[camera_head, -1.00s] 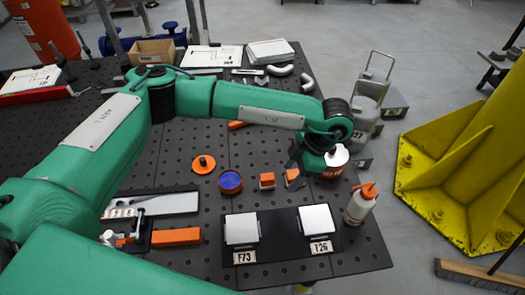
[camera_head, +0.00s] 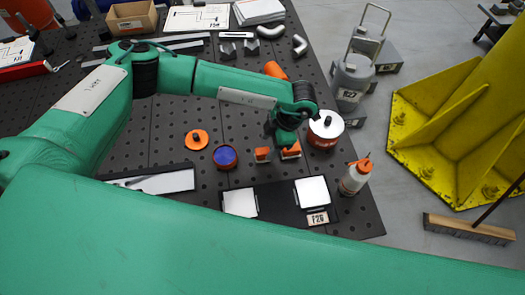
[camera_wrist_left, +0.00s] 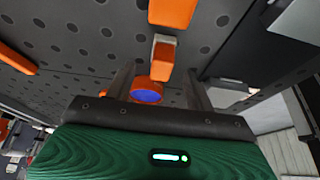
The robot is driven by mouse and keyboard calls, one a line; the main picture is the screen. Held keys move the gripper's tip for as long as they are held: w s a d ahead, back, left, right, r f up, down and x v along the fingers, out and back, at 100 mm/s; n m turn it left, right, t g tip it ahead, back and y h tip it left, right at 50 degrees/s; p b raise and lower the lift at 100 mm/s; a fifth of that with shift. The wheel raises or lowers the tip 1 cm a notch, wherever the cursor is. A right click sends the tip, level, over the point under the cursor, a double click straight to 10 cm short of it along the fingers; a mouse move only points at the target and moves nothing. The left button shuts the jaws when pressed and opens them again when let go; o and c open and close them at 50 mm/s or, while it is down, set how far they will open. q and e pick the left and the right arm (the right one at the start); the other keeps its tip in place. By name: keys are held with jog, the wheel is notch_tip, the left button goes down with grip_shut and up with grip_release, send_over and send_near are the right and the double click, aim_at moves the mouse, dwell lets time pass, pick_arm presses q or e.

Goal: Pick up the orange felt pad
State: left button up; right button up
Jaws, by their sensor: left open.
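Two small orange-and-pale blocks stand on the dark perforated table, a left one (camera_head: 262,155) and a right one (camera_head: 290,152). I cannot tell for sure which orange piece is the felt pad. My left gripper (camera_head: 277,146) is right at these blocks, pointing down, and its hand partly covers the right one. In the left wrist view the open fingers (camera_wrist_left: 160,78) are empty. An orange block with a pale end (camera_wrist_left: 162,58) lies ahead of them, with another orange piece (camera_wrist_left: 173,12) beyond it. My right gripper is out of view.
A blue-topped round tin (camera_head: 225,156) and an orange disc with a black knob (camera_head: 196,140) are left of the blocks. A white-lidded red tin (camera_head: 325,130) and a bottle (camera_head: 355,178) are right. A dark tray with white plates (camera_head: 270,205) lies in front.

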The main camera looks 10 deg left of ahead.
aim_at(264, 151)
pick_arm(q)
jog(key=shift+s+a+f+p, duration=0.1)
jog(key=shift+s+p, duration=0.05)
jog(key=shift+p, duration=0.2)
jog(key=p+x, duration=0.2)
jog(key=x, duration=0.1)
jog(key=shift+s+a+f+p, duration=0.15)
jog(key=shift+a+f+p, duration=0.15)
jog(key=shift+p, duration=0.1)
jog(key=shift+f, duration=0.45)
jog(key=c, duration=1.1)
